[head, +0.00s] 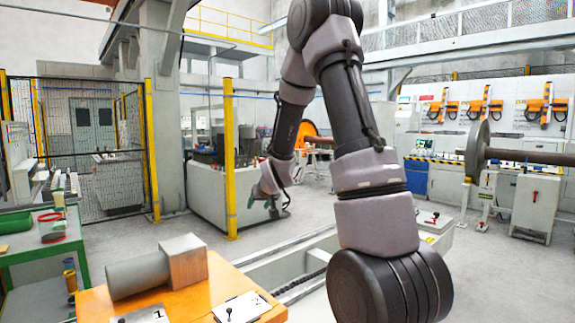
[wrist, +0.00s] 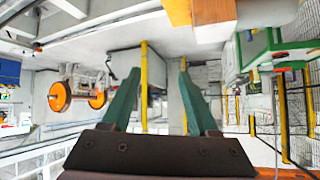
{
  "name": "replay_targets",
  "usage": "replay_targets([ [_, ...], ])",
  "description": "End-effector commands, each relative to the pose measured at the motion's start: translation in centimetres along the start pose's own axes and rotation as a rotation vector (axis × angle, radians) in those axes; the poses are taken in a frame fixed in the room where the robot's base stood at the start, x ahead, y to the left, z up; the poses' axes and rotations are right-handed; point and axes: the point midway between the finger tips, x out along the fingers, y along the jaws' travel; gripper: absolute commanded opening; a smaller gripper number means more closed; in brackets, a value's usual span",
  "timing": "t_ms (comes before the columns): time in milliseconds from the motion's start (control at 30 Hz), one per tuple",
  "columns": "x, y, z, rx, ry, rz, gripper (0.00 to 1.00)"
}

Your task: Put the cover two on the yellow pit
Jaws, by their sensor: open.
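Cover two (head: 243,308) is a white plate marked 2 with a small black knob. It lies on the front part of an orange table (head: 190,297), near the bottom of the head view. My gripper (head: 272,203) is beyond and above the table, out over the floor, apart from the cover. In the wrist view its two green fingers (wrist: 158,68) are spread wide with nothing between them. I cannot make out the yellow pit for certain; a yellowish low box (head: 437,241) with a knobbed white plate on top shows right of my arm, partly hidden by it.
Another white plate (head: 146,315) marked 1 lies left of cover two. A grey cylinder with a square block (head: 185,262) lies behind both plates. A green bench (head: 70,240) stands at left. Yellow posts (head: 230,160) and a wheelset (head: 478,150) stand farther back.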

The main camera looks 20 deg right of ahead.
Motion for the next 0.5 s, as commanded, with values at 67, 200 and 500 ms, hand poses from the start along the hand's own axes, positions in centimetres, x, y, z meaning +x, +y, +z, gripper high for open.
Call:
replay_targets([
  [67,-4.3,-0.1,-1.8,0.034,-0.017,0.007,0.60],
  [200,-11.7,-0.4,-2.8,0.096,-0.074,0.012,0.60],
  [500,-27.4,-1.6,-0.2,0.223,-0.205,-0.023,0.60],
])
